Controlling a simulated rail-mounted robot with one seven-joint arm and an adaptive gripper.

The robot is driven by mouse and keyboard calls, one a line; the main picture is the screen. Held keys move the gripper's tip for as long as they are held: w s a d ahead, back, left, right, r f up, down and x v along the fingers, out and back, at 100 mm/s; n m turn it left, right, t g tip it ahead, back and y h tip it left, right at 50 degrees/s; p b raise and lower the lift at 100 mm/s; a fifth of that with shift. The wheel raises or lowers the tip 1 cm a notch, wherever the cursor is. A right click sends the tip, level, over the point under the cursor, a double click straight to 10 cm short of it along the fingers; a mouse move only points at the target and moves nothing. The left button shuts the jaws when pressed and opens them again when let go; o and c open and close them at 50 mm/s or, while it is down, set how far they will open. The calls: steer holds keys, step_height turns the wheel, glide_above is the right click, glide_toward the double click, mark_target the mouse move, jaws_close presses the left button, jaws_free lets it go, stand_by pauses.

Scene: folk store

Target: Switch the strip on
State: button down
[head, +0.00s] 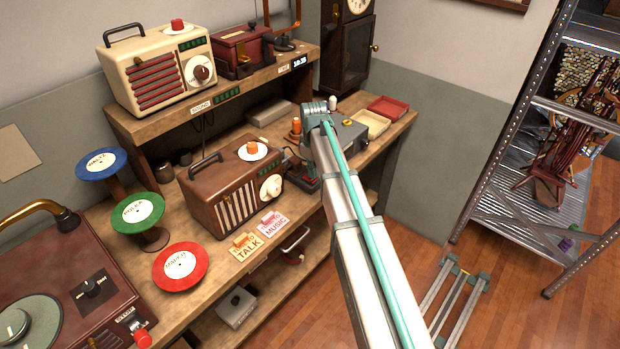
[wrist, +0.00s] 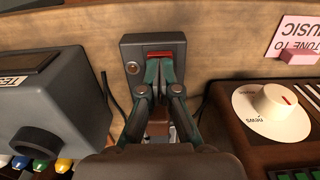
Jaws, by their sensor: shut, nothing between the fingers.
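The strip (wrist: 176,42) is a dark grey block with a red rocker switch (wrist: 160,55) and a small round light or button (wrist: 132,68). It lies on the wooden bench between the brown radio (head: 232,180) and a grey box. My gripper (wrist: 161,64) is shut and empty, its fingertips over the strip right at the near edge of the red rocker. I cannot tell whether they touch it. The fingers hide the strip's middle. In the head view my arm covers most of this spot; part of the strip (head: 302,181) shows beside it.
The grey box (wrist: 55,100) with coloured knobs stands close on the left in the wrist view. The brown radio's dial (wrist: 273,112) is close on the right. A cream radio (head: 155,70) stands on the shelf above. Record stands (head: 138,212) and a turntable (head: 75,290) fill the left.

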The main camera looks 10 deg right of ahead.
steer(key=shift+f, duration=0.7)
stand_by(0.3)
steer(key=shift+r+p, duration=1.9)
steer(key=shift+r, duration=1.65)
steer(key=s+d+f+n+g+h+b, duration=0.1)
steer(key=s+f+g, duration=0.1)
steer(key=s+f, duration=1.1)
steer(key=s+d+f+n+g+h+b, duration=0.1)
steer(key=s+d+f+g, duration=0.15)
steer(key=s+f, duration=1.05)
steer(key=s+a+f+m+b, duration=0.1)
steer(key=s+f+m, duration=0.2)
steer(key=s+f, duration=0.3)
steer(key=s+a+f+m+g+y+b, duration=0.1)
steer(key=s+f+m, duration=0.2)
steer(key=s, duration=1)
steer(key=s+a+f+m+g+y+b, duration=0.1)
steer(key=s+f+m, duration=0.2)
steer(key=s+f, duration=0.6)
steer(key=shift+s+a+f+m, duration=0.25)
steer(key=shift+s+f+m, duration=0.1)
steer(key=shift+s, duration=0.3)
